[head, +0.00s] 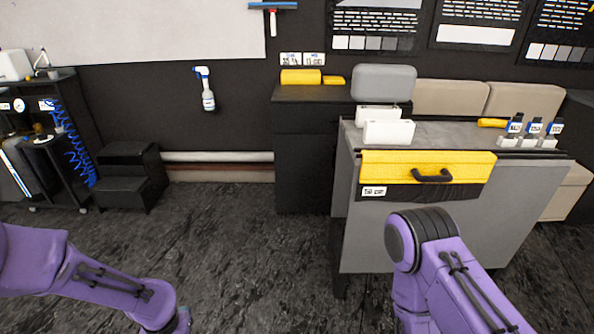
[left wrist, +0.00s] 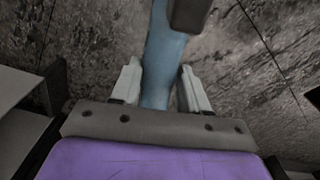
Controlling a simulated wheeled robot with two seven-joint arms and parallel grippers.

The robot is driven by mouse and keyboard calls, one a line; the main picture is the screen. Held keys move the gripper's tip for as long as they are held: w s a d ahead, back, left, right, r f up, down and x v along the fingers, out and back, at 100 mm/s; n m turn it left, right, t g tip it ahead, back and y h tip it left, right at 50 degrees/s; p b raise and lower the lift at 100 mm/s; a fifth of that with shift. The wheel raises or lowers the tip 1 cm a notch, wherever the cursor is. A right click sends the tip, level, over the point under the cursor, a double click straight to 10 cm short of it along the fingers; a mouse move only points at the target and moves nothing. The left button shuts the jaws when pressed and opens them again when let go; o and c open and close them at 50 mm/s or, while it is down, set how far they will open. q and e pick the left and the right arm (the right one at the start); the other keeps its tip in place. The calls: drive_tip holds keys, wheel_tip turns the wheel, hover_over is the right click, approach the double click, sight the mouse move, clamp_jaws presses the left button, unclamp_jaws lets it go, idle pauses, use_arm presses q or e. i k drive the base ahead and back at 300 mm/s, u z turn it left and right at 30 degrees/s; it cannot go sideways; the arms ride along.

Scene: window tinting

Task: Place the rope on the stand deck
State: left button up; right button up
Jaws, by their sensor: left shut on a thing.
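My left gripper (left wrist: 160,78) is shut on a long blue band-like thing (left wrist: 158,50) with a dark grey block at its far end. I cannot tell whether this thing is the rope. It hangs over the dark floor. In the head view my left arm comes in at the lower left, and its gripper is mostly cut off by the bottom edge. No other rope shows plainly. A black stepped stand (head: 128,160) is on the floor at the left; I cannot tell if its top is the stand deck. My right gripper is out of view.
A black rack (head: 68,110) with a blue coiled hose (head: 75,150) stands at the far left. A grey counter (head: 440,215) with a yellow drawer (head: 400,165) fills the right, close to my right arm. A black cabinet (head: 302,150) stands behind. The middle floor is clear.

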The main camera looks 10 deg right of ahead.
sight(436, 137)
drive_tip(key=z, duration=1.5)
drive_tip(key=i, duration=0.05)
drive_tip(key=z, duration=0.05)
